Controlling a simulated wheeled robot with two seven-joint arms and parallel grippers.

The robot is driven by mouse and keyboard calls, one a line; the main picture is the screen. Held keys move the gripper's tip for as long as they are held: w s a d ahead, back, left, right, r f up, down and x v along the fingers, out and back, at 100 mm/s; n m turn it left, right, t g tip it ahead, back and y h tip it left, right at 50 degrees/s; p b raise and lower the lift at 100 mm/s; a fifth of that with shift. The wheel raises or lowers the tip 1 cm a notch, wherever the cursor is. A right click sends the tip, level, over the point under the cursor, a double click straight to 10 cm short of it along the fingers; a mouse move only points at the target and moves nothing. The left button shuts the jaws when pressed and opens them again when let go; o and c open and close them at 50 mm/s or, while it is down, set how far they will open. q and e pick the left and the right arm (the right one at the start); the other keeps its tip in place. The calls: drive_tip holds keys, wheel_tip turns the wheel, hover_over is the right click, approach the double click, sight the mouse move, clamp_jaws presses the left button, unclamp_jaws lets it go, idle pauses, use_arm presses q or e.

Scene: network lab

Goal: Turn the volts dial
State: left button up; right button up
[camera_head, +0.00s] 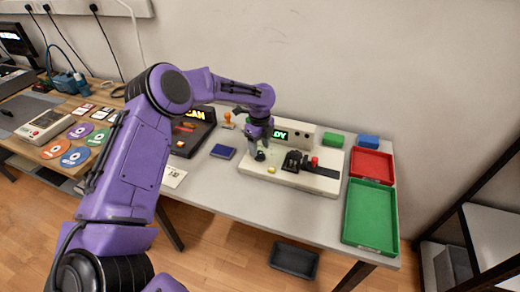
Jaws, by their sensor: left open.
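A cream-coloured device (318,185) with a green-lit display (281,134) stands on the grey table. A small dark knob (260,156), perhaps the volts dial, shows at its left part; no label is readable. My left gripper (256,149) points down over this part of the device, at or just above the knob. It is open, and I cannot tell whether its fingers touch the knob. The gripper and wrist hide part of the device. My right gripper is not in view.
The device also carries a yellow button (271,169), a black fixture (292,160) and a red knob (314,161). A red tray (371,164) and a green tray (370,216) lie to the right. A blue box (223,151) lies left of the device.

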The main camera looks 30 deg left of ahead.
sight(260, 156)
use_arm(q)
drive_tip(key=shift+f, duration=1.3)
drive_tip(key=c, duration=1)
drive_tip(key=shift+c, duration=0.2)
drive_tip(key=shift+r, duration=0.1)
drive_tip(key=n+p, duration=0.2)
drive_tip(key=n, duration=0.1)
drive_tip(key=shift+r, duration=0.1)
drive_tip(key=n+p, duration=0.2)
drive_tip(key=n, duration=0.2)
drive_tip(key=shift+n, duration=0.4)
drive_tip(key=n+p, duration=0.1)
drive_tip(key=n, duration=0.9)
drive_tip(key=shift+p, duration=0.35)
drive_tip(key=shift+n, duration=0.4)
